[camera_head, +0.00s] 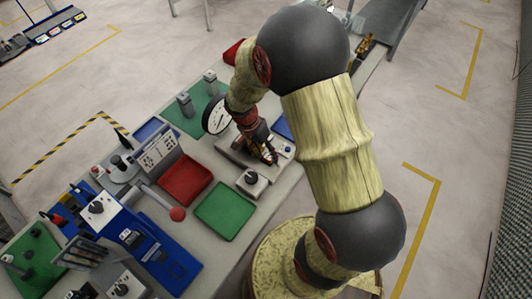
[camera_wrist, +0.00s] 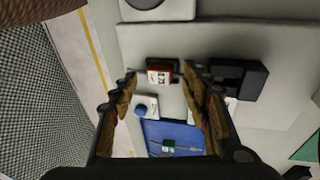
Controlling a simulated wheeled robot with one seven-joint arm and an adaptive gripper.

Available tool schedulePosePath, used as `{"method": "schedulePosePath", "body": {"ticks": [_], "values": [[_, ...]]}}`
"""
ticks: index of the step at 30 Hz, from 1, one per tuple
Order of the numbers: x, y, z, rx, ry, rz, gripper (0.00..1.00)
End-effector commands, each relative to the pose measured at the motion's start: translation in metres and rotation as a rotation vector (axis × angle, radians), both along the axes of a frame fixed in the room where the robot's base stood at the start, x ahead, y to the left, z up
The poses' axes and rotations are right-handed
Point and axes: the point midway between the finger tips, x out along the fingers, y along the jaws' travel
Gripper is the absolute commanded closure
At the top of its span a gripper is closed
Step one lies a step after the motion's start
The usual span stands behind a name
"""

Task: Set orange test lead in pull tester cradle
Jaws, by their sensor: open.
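The orange test lead (camera_wrist: 159,77), an orange-red body with a pale label and thin ends, shows in the wrist view over the grey plate of the pull tester (camera_wrist: 205,43). A dark block, perhaps the cradle, shows right at its upper edge; I cannot tell how deeply the lead sits in it. My gripper (camera_wrist: 160,103) is open, its fingers apart on either side of the lead's line. In the head view my gripper (camera_head: 268,154) is low over the tester's base (camera_head: 236,160), beside its white dial (camera_head: 216,115), and hides the lead.
A blue tray (camera_wrist: 190,135) holds a green lead (camera_wrist: 168,146). A black block (camera_wrist: 238,78) and a blue knob (camera_wrist: 141,109) stand near my fingers. In the head view, a red tray (camera_head: 185,180), a green tray (camera_head: 225,211) and a knobbed box (camera_head: 252,181) are close by.

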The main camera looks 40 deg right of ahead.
Motion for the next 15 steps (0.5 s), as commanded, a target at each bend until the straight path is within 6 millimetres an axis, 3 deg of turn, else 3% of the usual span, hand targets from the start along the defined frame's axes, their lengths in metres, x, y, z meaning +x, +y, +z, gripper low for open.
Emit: {"method": "schedulePosePath", "body": {"ticks": [9, 15], "values": [[0.001, 0.000, 0.002, 0.000, -0.001, 0.000, 0.52], [0.006, 0.005, 0.025, -0.001, -0.004, 0.000, 0.52]]}}
